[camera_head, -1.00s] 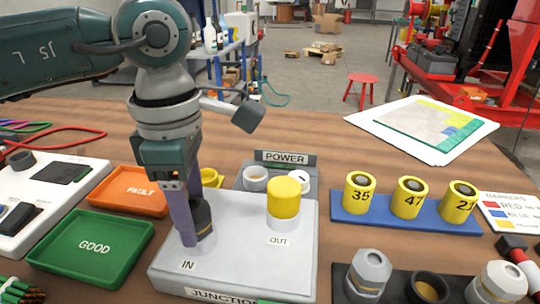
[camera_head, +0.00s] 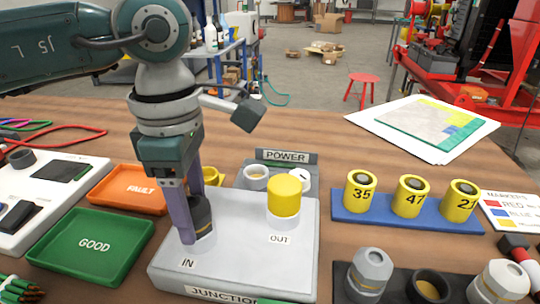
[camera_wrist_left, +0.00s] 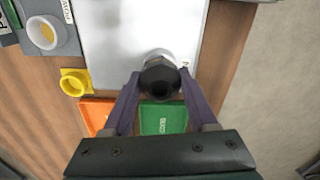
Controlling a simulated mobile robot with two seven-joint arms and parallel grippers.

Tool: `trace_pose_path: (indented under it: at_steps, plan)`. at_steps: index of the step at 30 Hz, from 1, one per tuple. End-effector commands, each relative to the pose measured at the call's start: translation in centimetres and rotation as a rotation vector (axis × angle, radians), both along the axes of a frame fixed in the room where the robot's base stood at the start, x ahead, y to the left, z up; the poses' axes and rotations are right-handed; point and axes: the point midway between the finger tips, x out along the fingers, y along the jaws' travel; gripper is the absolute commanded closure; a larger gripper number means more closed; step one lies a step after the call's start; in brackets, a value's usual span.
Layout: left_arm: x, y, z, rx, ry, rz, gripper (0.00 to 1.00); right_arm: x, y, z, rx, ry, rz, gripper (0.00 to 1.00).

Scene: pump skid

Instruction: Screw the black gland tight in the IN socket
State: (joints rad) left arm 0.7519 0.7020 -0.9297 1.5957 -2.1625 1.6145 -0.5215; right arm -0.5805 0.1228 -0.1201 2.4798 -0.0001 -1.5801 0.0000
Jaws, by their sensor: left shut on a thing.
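The black gland (camera_head: 201,212) stands upright at the IN socket (camera_head: 205,238) on the left side of the light grey junction box (camera_head: 250,250). My left gripper (camera_head: 192,225) comes down from above with its purple fingers shut on the gland. In the left wrist view the gland (camera_wrist_left: 160,80) sits between the two fingertips (camera_wrist_left: 158,82), with the pale socket collar behind it. The gland's thread is hidden, so I cannot tell how deep it sits. A yellow cap (camera_head: 284,196) stands on the OUT socket. My right gripper is not in view.
A green GOOD tray (camera_head: 92,247) and an orange FAULT tray (camera_head: 128,190) lie left of the box. A grey POWER box (camera_head: 286,158) and a yellow ring (camera_head: 212,176) are behind it. Yellow numbered cylinders (camera_head: 408,197) stand on a blue rack, with grey glands (camera_head: 370,272) in front.

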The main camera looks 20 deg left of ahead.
Motion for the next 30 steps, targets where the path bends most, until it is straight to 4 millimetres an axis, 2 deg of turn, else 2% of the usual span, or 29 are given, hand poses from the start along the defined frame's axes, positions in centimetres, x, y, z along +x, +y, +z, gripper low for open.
trace_pose_path:
  at_steps: [1, 7, 16, 24, 30]
  plan:
    - [0.1, 0.0, -0.3, 0.000, -0.003, -0.049, 0.95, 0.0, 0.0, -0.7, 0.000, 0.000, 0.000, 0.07]
    - [0.1, 0.0, -0.3, 0.001, -0.003, -0.256, 0.95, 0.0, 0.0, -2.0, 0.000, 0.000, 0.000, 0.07]
    - [0.1, 0.0, -0.2, 0.001, -0.002, -0.394, 0.95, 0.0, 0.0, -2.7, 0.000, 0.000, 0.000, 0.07]
    - [0.1, 0.0, -0.3, 0.001, -0.002, -0.655, 0.95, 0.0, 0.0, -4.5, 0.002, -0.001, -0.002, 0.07]
    - [0.0, 0.0, 0.0, 0.001, 0.000, -0.739, 0.95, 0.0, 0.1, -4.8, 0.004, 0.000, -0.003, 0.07]
